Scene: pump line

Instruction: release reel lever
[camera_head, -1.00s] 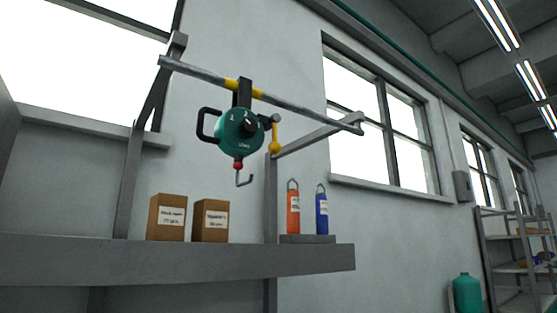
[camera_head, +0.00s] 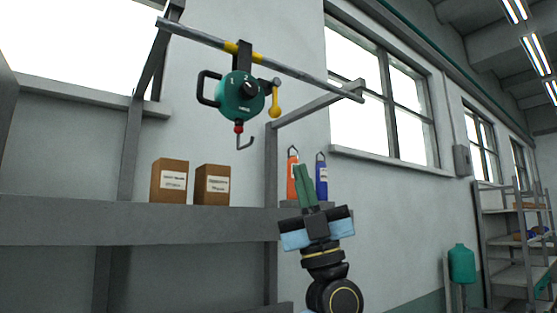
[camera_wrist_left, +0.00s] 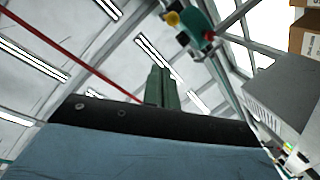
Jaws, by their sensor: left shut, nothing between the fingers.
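A teal reel (camera_head: 241,97) with a black side handle hangs from a rail, with a hook below it. Its yellow lever (camera_head: 275,101) hangs down at the reel's right side, with a rounded end at the bottom. My left gripper (camera_head: 304,170) is below and right of the lever, its green fingers shut, empty and pointing up. It is apart from the lever in the picture. In the left wrist view the fingers (camera_wrist_left: 158,86) point toward the ceiling; the reel (camera_wrist_left: 196,30) and the yellow lever end (camera_wrist_left: 172,18) show at the top. My right gripper is not in view.
The rail (camera_head: 190,40) crosses above on slanted brackets. A grey shelf (camera_head: 150,224) holds two brown boxes (camera_head: 170,181) (camera_head: 212,185). Orange (camera_head: 292,178) and blue (camera_head: 321,180) bottles stand behind my left gripper, partly hidden. The space between gripper and lever looks clear.

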